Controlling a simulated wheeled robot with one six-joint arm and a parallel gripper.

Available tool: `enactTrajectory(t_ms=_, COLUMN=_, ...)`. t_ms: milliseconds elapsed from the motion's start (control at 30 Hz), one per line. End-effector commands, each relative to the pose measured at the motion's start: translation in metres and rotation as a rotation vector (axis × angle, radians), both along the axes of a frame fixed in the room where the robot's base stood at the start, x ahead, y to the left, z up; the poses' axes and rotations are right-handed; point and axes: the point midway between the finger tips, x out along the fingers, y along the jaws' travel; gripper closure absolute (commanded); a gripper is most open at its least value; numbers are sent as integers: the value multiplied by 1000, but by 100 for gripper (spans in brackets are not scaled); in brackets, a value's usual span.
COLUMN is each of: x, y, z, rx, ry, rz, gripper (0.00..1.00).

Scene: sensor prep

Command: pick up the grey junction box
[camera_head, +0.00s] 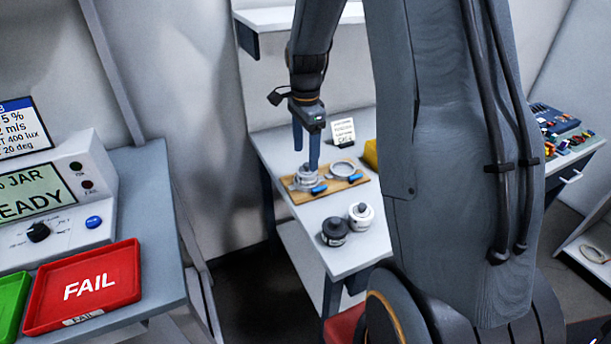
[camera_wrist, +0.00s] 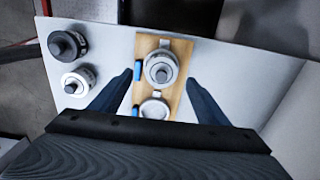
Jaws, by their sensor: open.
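A round grey body with a knob on top, seemingly the grey junction box (camera_head: 304,174), sits in a clamp on a wooden board; it also shows in the wrist view (camera_wrist: 161,68). My gripper (camera_head: 306,159) is open above it, pointing down. In the wrist view the two fingers (camera_wrist: 159,78) stand apart, one on each side of the grey body, with nothing held. Whether the fingertips reach down to its height is unclear. One finger partly covers it in the head view.
The wooden board (camera_head: 329,188) also bears an empty ring clamp (camera_head: 342,169) with blue handles nearby. A black pot (camera_head: 334,232) and a white pot (camera_head: 361,216) stand at the front. A small sign (camera_head: 343,132) and a yellow block (camera_head: 370,153) stand behind.

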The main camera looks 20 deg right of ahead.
Motion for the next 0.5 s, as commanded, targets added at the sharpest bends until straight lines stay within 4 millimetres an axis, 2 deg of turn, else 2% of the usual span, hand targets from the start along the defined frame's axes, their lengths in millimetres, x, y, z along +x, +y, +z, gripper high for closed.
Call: enactTrajectory(t_ms=500, x=3, y=-7, z=-53, rx=0, ry=1, rz=0, gripper=31)
